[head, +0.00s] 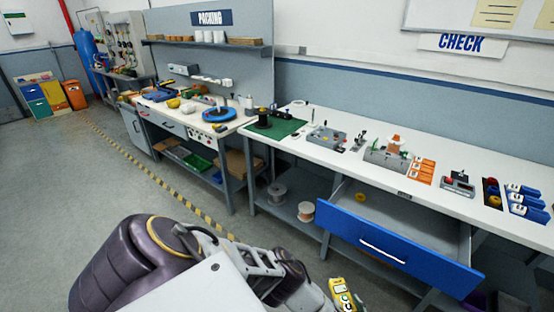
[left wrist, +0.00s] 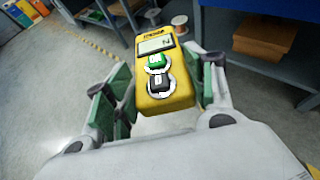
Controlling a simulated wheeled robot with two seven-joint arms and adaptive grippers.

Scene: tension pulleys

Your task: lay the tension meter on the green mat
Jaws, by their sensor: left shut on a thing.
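The yellow tension meter (left wrist: 165,82) has a grey display and green and black round parts on its face. In the left wrist view it sits between the green-padded fingers of my left gripper (left wrist: 160,95), which is shut on it. In the head view the meter (head: 342,296) shows at the bottom edge, in front of the bench and low, partly cut off. The green mat (head: 283,130) lies on the left end of the white bench, with a black item standing on it. The meter is well apart from the mat. My right gripper is not in view.
Spools (head: 277,193) sit on the lower shelf. The packing bench (head: 180,112) is at left. Floor at left is clear.

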